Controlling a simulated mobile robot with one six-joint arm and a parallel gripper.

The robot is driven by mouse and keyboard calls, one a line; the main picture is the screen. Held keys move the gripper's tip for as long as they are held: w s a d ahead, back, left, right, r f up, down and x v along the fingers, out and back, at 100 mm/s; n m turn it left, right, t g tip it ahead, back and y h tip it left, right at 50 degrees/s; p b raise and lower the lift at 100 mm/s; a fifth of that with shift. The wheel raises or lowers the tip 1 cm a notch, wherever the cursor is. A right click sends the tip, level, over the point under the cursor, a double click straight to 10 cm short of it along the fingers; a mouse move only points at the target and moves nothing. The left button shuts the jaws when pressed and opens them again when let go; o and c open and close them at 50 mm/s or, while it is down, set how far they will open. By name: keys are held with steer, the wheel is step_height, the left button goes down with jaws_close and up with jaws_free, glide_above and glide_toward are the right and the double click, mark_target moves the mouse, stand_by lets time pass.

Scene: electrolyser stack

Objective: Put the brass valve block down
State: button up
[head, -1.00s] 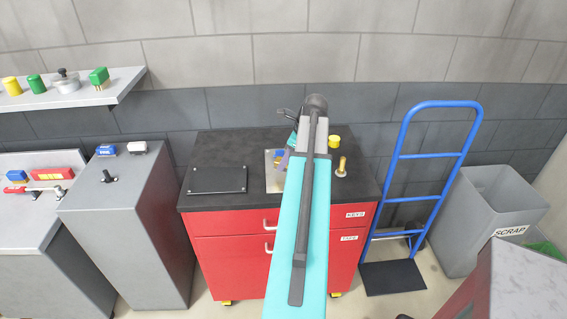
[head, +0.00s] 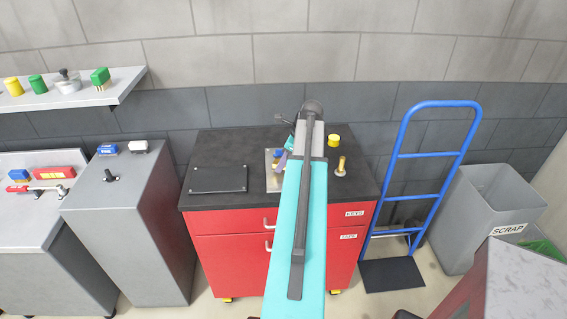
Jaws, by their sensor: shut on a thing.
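A small piece with a blue top and a brass tint, which I take for the brass valve block (head: 277,154), shows just left of my arm, over a pale metal plate (head: 271,184) on the dark top of the red cabinet. My gripper (head: 283,161) is at this piece, shut on it and largely hidden behind my teal arm. The arm also covers the right part of the plate. I cannot tell whether the block touches the plate.
A black flat panel (head: 218,179) lies on the cabinet top (head: 225,146) at left. A yellow cylinder (head: 333,141) and an upright brass post on a round base (head: 341,167) stand close right of my arm. A blue hand truck (head: 418,195) stands right of the cabinet.

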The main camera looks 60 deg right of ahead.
steer(key=shift+f, duration=0.5)
steer(key=shift+f, duration=0.1)
steer(key=o, duration=1.2)
steer(key=b+v, duration=0.2)
steer(key=v, duration=1)
stand_by(0.3)
